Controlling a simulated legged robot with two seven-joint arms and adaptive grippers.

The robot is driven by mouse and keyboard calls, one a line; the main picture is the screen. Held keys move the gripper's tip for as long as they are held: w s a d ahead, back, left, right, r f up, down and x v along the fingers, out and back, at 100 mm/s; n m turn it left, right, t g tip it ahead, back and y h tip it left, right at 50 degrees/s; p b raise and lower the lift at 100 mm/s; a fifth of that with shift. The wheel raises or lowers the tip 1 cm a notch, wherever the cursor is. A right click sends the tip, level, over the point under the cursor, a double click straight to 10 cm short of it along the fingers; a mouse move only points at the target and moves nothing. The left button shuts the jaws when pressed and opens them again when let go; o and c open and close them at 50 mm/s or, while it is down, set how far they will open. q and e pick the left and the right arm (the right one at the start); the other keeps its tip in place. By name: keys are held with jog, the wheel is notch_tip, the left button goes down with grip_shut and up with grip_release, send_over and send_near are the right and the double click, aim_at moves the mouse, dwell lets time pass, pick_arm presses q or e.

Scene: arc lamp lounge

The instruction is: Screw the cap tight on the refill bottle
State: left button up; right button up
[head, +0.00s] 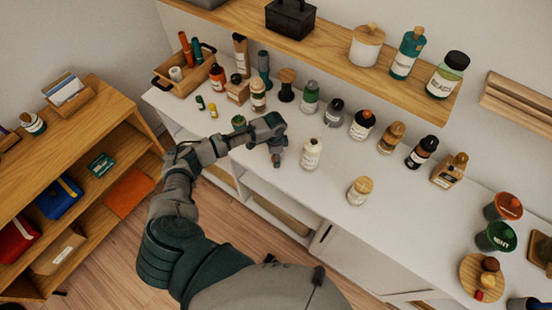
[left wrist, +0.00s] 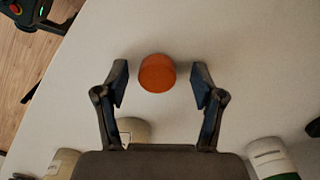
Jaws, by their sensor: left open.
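An orange round cap (left wrist: 157,73) lies on the white counter, seen from above in the left wrist view. My left gripper (left wrist: 160,83) is open around it, one finger on each side with gaps to both. In the head view my left gripper (head: 277,155) reaches down to the counter and mostly hides the cap. My right gripper is not in view.
Several capped bottles stand along the back of the counter (head: 330,185). A wooden-lidded jar (head: 359,190) stands to the front right. A wooden tray (head: 183,80) is at the far left. A shelf (head: 320,40) hangs above. The counter's front edge is close to the gripper.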

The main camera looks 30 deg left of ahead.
pick_arm(q)
jog(key=shift+a+f, duration=0.1)
jog(key=shift+a, duration=0.2)
jog(key=c, duration=0.8)
jog(key=shift+c, duration=0.2)
jog(key=shift+d, duration=0.5)
jog(key=shift+d+r, duration=0.3)
jog(key=shift+d, duration=0.05)
jog(key=shift+r, duration=0.5)
jog(key=shift+w+a+r, duration=0.1)
jog(key=shift+a+r, duration=0.15)
jog(key=shift+r, duration=0.2)
jog(key=shift+a+r, duration=0.2)
jog(key=shift+r, duration=0.25)
jog(key=s, duration=0.5)
jog(key=shift+a+r, duration=0.3)
jog(key=shift+a, duration=0.1)
jog(key=s+r, duration=0.1)
jog(key=s, duration=1)
jog(key=shift+r, duration=0.15)
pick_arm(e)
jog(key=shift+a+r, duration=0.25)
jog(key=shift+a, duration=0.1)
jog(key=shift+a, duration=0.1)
